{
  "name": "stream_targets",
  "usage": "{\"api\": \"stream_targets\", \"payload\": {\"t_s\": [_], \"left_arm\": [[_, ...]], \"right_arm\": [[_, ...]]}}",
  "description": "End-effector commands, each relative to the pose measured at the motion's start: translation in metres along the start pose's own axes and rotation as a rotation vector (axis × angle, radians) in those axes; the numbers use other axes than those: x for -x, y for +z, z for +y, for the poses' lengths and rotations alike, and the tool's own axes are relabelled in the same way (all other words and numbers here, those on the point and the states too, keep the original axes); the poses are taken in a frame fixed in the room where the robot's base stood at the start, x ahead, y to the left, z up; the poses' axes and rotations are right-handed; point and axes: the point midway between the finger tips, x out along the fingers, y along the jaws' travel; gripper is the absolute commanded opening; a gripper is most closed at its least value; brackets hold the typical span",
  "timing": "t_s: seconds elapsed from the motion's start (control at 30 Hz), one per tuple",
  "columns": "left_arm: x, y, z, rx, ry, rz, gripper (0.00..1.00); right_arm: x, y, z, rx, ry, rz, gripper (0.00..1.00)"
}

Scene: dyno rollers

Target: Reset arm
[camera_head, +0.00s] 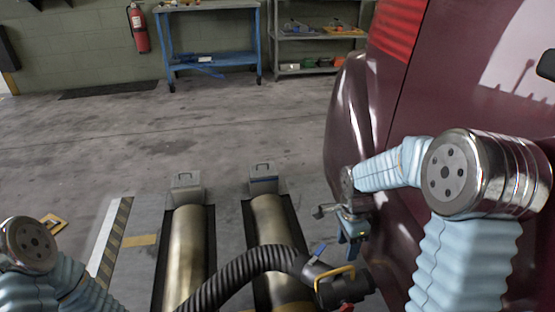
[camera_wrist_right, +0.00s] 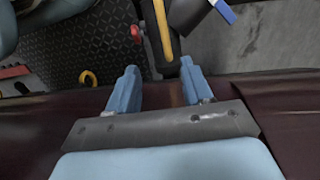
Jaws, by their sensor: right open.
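My right gripper (camera_head: 352,246) hangs beside the maroon car (camera_head: 345,120), just above and behind the end of a black ribbed hose (camera_head: 235,272) in the head view. In the right wrist view, the right gripper (camera_wrist_right: 158,70) has its two blue fingers apart with nothing between them. The hose nozzle (camera_head: 345,288) has a yellow handle and a blue lever; its yellow handle (camera_wrist_right: 162,32) shows just past the fingertips. My left arm (camera_head: 30,245) shows at the lower left, with its gripper out of view.
Two metal rollers (camera_head: 187,250) lie in the floor left of the car. The middle floor is clear. The car body is close beside my right arm.

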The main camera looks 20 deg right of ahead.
Motion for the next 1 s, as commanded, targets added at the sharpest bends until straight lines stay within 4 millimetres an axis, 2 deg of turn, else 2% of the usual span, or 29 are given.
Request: {"api": "stream_targets", "payload": {"t_s": [0.07, 0.17, 0.27, 0.33, 0.4, 0.53, 0.6, 0.7, 0.8, 1.0], "left_arm": [[0.001, 0.000, 0.000, 0.000, 0.000, 0.000, 0.43], [0.005, 0.000, 0.003, -0.001, 0.001, -0.001, 0.43], [0.014, 0.001, 0.008, -0.004, 0.004, -0.004, 0.43], [0.021, 0.002, 0.012, -0.006, 0.006, -0.006, 0.43], [0.027, 0.003, 0.016, -0.008, 0.008, -0.009, 0.43], [0.037, 0.004, 0.022, -0.012, 0.012, -0.013, 0.43], [0.040, 0.005, 0.025, -0.014, 0.014, -0.016, 0.43], [0.043, 0.006, 0.027, -0.016, 0.016, -0.018, 0.43], [0.043, 0.006, 0.028, -0.017, 0.016, -0.019, 0.43], [0.042, 0.006, 0.027, -0.017, 0.017, -0.019, 0.43]], "right_arm": [[-0.003, 0.002, 0.000, 0.017, -0.001, -0.001, 0.50], [-0.022, 0.014, -0.001, 0.129, -0.005, -0.014, 0.50], [-0.064, 0.043, 0.004, 0.380, -0.027, -0.053, 0.50], [-0.099, 0.069, 0.014, 0.593, -0.057, -0.092, 0.50], [-0.131, 0.095, 0.031, 0.798, -0.099, -0.133, 0.50], [-0.173, 0.141, 0.070, 1.134, -0.204, -0.192, 0.50], [-0.185, 0.160, 0.089, 1.268, -0.261, -0.205, 0.50], [-0.192, 0.177, 0.107, 1.394, -0.322, -0.207, 0.50], [-0.195, 0.184, 0.114, 1.451, -0.352, -0.201, 0.50], [-0.196, 0.185, 0.113, 1.465, -0.361, -0.195, 0.50]]}}
